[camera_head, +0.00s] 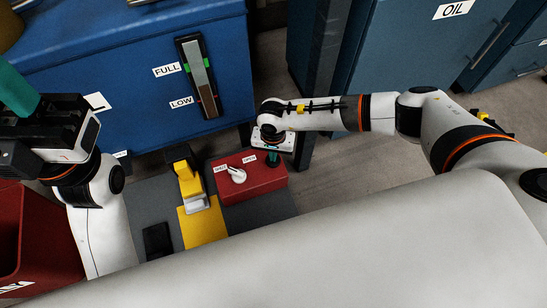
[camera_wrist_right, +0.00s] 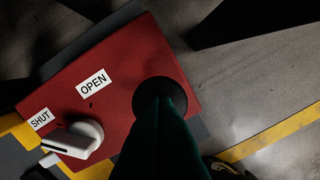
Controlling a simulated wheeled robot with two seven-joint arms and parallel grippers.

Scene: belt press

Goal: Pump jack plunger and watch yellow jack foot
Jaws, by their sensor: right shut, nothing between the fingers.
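The red jack box (camera_head: 235,190) sits on a grey mat at lower centre. On its top are a white valve knob (camera_head: 237,174) and SHUT and OPEN labels; the knob also shows in the right wrist view (camera_wrist_right: 78,140). The round black plunger cap (camera_wrist_right: 158,97) is on the box's right part. My right gripper (camera_head: 272,160) is shut and empty, its green fingers over the plunger cap; I cannot tell whether they touch. The yellow jack foot (camera_head: 188,178) stands left of the box. My left gripper (camera_head: 17,92) is at the far left, only partly in view.
A blue tank (camera_head: 130,85) with a FULL/LOW level gauge (camera_head: 201,76) stands behind. A red bin (camera_head: 40,245) is at lower left. A yellow plate (camera_head: 204,227) lies before the foot. A blue OIL cabinet (camera_head: 430,45) is at the right, with open floor before it.

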